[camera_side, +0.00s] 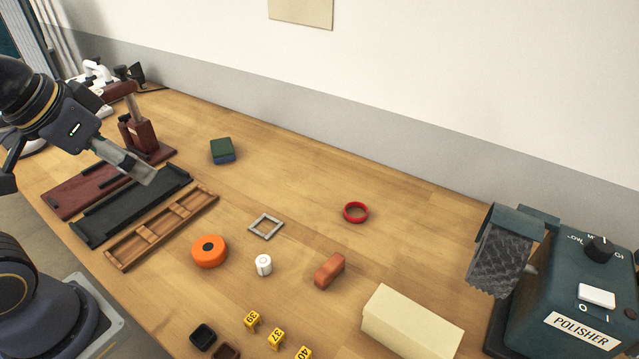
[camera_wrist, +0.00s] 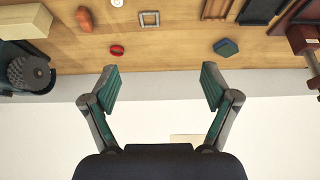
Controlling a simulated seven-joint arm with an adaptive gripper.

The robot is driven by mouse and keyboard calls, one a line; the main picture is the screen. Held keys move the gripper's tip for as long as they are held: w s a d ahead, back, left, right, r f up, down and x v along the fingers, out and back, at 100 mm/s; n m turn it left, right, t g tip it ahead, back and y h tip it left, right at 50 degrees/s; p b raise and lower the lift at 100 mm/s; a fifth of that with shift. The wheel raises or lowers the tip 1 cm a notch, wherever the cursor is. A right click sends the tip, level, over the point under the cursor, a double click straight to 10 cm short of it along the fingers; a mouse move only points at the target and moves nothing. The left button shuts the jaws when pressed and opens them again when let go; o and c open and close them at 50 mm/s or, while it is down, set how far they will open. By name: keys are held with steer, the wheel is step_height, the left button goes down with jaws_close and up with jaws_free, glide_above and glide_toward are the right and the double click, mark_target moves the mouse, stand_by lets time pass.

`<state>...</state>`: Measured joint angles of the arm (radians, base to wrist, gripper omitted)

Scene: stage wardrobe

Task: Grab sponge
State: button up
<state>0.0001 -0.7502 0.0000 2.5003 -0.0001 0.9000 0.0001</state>
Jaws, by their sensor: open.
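The sponge (camera_side: 222,151) is a small block with a dark green top and a blue lower part. It lies flat on the wooden table, towards the back left in the side view. It also shows in the wrist view (camera_wrist: 225,47), right of centre near the table's wall-side edge. My gripper (camera_side: 148,178) is raised at the left of the side view, left of the sponge and apart from it. In the wrist view the two fingers of my gripper (camera_wrist: 159,80) are spread wide with nothing between them.
A long wooden tray (camera_side: 118,258), black tray (camera_side: 88,238) and dark red stand (camera_side: 140,135) lie left of the sponge. A grey square frame (camera_side: 266,226), red ring (camera_side: 355,212) and orange roll (camera_side: 209,251) lie nearer. The polisher (camera_side: 575,290) stands right. Table around the sponge is clear.

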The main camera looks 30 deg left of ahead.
steer(key=shift+o, duration=1)
